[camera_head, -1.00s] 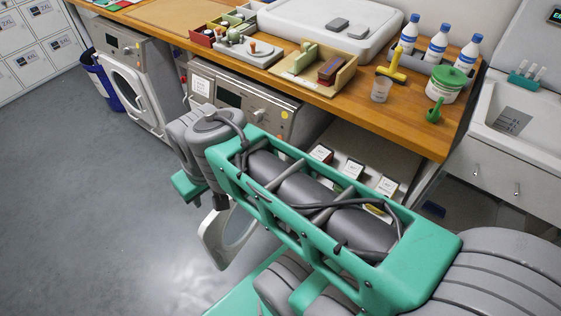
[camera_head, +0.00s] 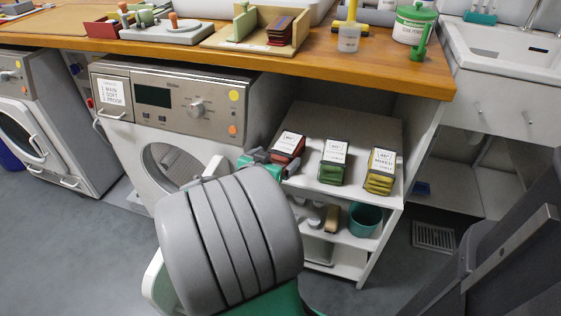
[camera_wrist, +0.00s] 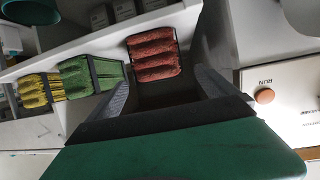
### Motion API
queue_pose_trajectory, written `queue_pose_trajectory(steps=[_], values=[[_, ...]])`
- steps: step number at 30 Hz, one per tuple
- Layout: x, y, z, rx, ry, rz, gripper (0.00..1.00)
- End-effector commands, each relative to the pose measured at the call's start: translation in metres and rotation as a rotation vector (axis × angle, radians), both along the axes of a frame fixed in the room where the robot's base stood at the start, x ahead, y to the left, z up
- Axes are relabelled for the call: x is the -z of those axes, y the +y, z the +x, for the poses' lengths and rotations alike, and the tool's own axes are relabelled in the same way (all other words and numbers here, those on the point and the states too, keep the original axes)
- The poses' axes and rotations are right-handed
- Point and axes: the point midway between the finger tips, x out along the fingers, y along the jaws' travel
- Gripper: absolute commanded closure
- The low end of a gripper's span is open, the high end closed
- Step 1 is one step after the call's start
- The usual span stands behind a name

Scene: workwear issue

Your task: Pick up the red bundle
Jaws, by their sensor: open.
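The red bundle (camera_head: 290,143) sits at the left end of a row on the white shelf, with a white label on top. In the wrist view it shows as stacked red folds (camera_wrist: 154,56) with a dark band at its edge. My gripper (camera_head: 268,163) is at the near left side of the bundle in the head view, partly hidden by my arm. In the wrist view its two fingers are spread, and the red bundle lies ahead of the gap between their tips. I cannot tell whether either finger touches it.
A green bundle (camera_head: 334,167) and a yellow bundle (camera_head: 380,178) stand right of the red one, with gaps. A washing machine (camera_head: 180,109) is close on the left. The wooden counter (camera_head: 350,71) overhangs above. A teal pot (camera_head: 364,219) stands on the lower shelf.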

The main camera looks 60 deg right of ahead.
Motion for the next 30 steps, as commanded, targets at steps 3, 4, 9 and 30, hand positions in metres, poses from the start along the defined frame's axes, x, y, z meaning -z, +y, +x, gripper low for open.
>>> queue_pose_trajectory(steps=[3,4,9,30], values=[[0.007,-0.014,0.000,0.004,-0.001,-0.002,0.04],[0.009,-0.018,-0.001,0.004,0.001,-0.001,0.04],[0.025,-0.042,-0.001,0.004,0.000,0.000,0.04],[0.032,-0.067,0.002,-0.002,0.000,0.000,0.27]])
